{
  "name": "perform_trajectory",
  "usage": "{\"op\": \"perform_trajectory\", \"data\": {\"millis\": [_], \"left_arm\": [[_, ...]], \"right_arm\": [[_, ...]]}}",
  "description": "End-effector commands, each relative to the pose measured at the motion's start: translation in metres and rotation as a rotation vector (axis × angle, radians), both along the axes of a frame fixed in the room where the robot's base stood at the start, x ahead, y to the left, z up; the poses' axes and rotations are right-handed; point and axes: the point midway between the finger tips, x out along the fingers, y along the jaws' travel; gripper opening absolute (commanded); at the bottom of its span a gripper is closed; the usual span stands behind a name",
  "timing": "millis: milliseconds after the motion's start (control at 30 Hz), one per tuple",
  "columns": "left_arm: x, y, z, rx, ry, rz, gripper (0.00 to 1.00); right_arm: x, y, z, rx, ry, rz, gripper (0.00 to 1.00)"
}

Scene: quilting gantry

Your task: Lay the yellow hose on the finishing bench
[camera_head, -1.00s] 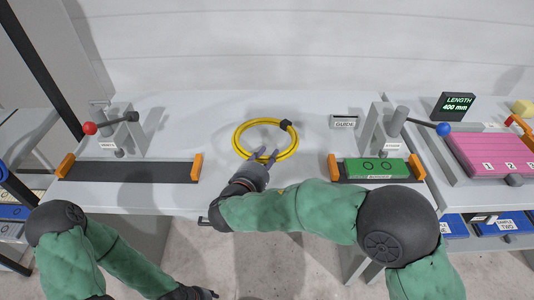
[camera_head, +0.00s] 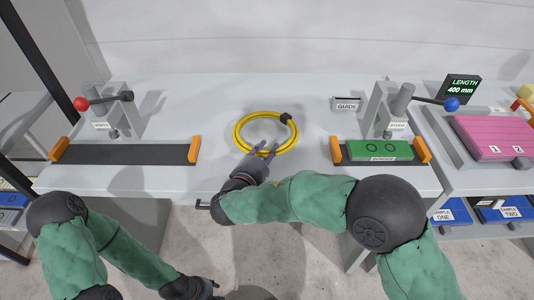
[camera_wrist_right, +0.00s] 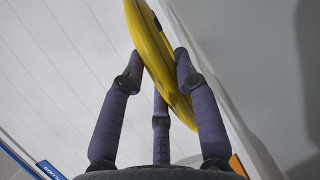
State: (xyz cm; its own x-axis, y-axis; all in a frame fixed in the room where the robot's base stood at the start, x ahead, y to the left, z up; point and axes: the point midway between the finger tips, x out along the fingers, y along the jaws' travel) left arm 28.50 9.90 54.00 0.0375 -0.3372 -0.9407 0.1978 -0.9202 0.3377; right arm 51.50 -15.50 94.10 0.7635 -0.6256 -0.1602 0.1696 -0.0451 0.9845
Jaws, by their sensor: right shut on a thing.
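The yellow hose (camera_head: 239,138) is a coiled ring with a black fitting at its upper right. In the head view it shows over the middle of the long grey bench (camera_head: 220,95); I cannot tell how far it is above the top. My right gripper (camera_head: 262,151) is shut on the near side of the ring. In the right wrist view the hose (camera_wrist_right: 150,45) runs between the purple fingers (camera_wrist_right: 160,90). My left gripper (camera_head: 208,287) is low, in front of the bench and away from the hose; its fingers are too small to read. No readable label names the finishing bench.
A dark strip (camera_head: 125,154) with orange ends lies at left beside a red-knobbed lever (camera_head: 81,104). At right are a green block (camera_head: 380,151), a blue-knobbed lever (camera_head: 452,104) and a GUIDE sign (camera_head: 346,104). Further right is a pink block (camera_head: 490,138). The bench is clear around the hose.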

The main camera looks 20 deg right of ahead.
Motion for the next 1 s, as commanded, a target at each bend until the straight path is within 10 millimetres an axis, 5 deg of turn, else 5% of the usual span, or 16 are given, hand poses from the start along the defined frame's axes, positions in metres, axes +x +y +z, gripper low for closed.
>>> {"op": "perform_trajectory", "data": {"millis": [33,433,467,567,1000], "left_arm": [[0.0,0.0,-0.003,0.0,0.0,0.0,0.4],[0.0,0.0,-0.003,0.0,-0.001,0.0,0.4],[0.0,0.0,-0.003,0.0,-0.001,0.0,0.4],[0.0,0.0,-0.003,0.0,-0.001,0.0,0.4],[0.0,0.0,-0.003,0.0,-0.001,0.0,0.4]], "right_arm": [[-0.004,0.002,-0.022,0.009,0.031,0.007,0.0],[-0.005,0.001,-0.025,0.008,0.038,0.004,0.0],[-0.005,0.0,-0.025,0.008,0.038,0.004,0.34],[-0.005,0.0,-0.025,0.008,0.038,0.003,0.58],[-0.017,0.012,-0.021,0.006,0.034,0.009,0.58]]}}
